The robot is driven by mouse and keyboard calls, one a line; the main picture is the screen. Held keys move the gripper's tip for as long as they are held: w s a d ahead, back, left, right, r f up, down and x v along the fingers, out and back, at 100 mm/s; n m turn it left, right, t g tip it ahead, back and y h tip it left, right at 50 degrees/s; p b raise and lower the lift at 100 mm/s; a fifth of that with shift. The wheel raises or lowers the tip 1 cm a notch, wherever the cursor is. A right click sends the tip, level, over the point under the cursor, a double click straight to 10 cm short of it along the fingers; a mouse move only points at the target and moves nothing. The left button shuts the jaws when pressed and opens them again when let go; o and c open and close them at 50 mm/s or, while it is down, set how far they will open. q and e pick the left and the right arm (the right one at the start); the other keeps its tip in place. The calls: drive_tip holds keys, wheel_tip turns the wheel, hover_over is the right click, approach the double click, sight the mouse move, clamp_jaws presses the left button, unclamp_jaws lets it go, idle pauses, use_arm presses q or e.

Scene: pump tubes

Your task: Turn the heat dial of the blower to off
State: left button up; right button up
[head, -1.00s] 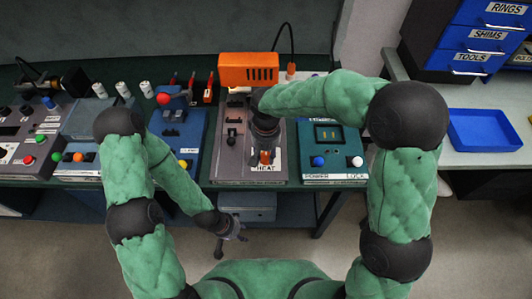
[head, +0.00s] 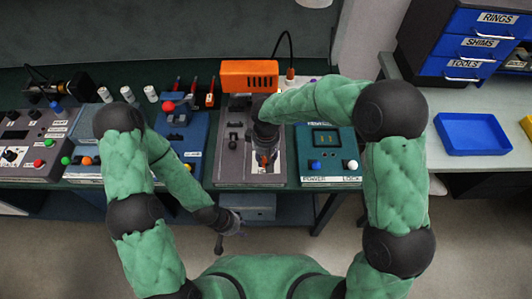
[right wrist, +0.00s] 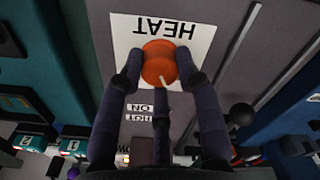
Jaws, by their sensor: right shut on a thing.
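The heat dial is an orange round knob (right wrist: 159,63) with a white pointer line, on a white plate marked HEAT, upside down in the right wrist view. The pointer line points down and slightly right there, toward the HOT and ON labels. My right gripper (right wrist: 158,70) is shut on the dial, one finger on each side. In the head view my right gripper (head: 265,160) reaches down over the front of the blower panel (head: 233,172) and mostly hides the dial. The orange blower (head: 249,76) stands at the panel's back. My left gripper (head: 231,239) hangs open and empty before the bench.
A teal power box (head: 329,160) with knobs stands right of the panel. A blue unit (head: 184,135) with a red-knobbed lever is at its left. Farther left is a grey control box (head: 28,150). A blue tray (head: 474,134) lies on the right-hand table. Floor before the bench is clear.

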drive_tip(key=shift+n+p, duration=1.15)
drive_tip(key=shift+n, duration=0.45)
drive_tip(key=o, duration=1.1)
drive_tip(key=shift+o, duration=0.2)
wheel_tip(320, 180, up, 12)
drive_tip(key=shift+f, duration=0.1)
